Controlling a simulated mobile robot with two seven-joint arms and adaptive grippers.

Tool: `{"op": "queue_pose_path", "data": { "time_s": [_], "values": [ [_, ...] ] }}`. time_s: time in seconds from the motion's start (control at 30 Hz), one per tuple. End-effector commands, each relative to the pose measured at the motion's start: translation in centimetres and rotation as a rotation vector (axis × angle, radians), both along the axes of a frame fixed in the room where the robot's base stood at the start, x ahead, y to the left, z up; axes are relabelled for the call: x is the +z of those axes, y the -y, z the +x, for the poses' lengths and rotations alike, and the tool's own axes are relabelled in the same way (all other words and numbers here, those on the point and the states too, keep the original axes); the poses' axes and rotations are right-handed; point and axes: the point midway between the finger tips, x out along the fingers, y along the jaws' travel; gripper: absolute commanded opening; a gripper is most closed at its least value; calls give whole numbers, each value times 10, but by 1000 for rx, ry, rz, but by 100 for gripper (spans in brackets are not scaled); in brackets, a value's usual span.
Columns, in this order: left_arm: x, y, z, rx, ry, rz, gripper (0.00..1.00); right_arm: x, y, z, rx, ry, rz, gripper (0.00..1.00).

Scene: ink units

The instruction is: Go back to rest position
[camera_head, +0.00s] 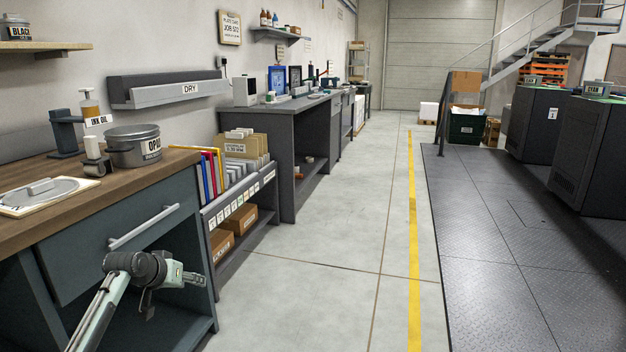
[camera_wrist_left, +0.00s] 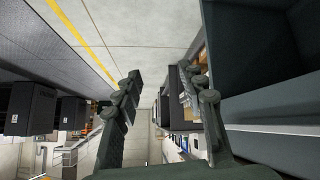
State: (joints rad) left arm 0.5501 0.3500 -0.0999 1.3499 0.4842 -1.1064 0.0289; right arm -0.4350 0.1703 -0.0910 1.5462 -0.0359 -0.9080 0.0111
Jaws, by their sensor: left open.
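My left arm comes in from the lower left in the head view, and its gripper (camera_head: 190,279) is in front of the dark workbench, below the drawer handle. In the left wrist view the two fingers of the left gripper (camera_wrist_left: 168,92) stand well apart with nothing between them. The gripper is open and empty, apart from the bench. The workbench's dark side fills the right of the left wrist view. My right gripper is not in either view.
The workbench (camera_head: 150,190) has a drawer with a bar handle (camera_head: 144,228). An OPAQUE tin (camera_head: 134,147) and an ink oil bottle (camera_head: 90,104) stand on top. A file rack (camera_head: 240,190) adjoins it. The floor (camera_head: 330,270) is clear up to the yellow line (camera_head: 413,240) and dark plates (camera_head: 500,250).

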Motion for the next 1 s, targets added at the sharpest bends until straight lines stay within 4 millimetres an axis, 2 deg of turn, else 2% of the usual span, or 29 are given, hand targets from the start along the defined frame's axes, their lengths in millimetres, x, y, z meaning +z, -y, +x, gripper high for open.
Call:
{"op": "queue_pose_path", "data": {
  "time_s": [0.03, 0.1, 0.3, 0.33, 0.57, 0.67, 0.77, 0.8, 0.87, 1.0],
  "values": [
    [5, -19, 7, 27, 38, 86, 41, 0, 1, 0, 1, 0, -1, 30],
    [14, -44, 14, 61, 87, 209, 41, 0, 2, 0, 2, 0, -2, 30],
    [52, -100, 28, 121, 216, 534, 41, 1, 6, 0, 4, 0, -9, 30],
    [29, -93, 20, 107, 185, 518, 41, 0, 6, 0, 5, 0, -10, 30],
    [-62, -72, -32, 59, 67, 492, 41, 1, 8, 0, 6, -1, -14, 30],
    [-109, -60, -65, 34, 3, 478, 41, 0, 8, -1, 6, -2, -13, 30],
    [-161, -47, -109, 6, -75, 462, 41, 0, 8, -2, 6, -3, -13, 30],
    [-183, -42, -131, -6, -109, 454, 41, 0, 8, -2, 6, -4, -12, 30],
    [-213, -32, -164, -23, -160, 441, 41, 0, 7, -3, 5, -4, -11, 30],
    [-277, -13, -249, -60, -281, 410, 41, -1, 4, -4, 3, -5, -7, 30]
  ]
}}
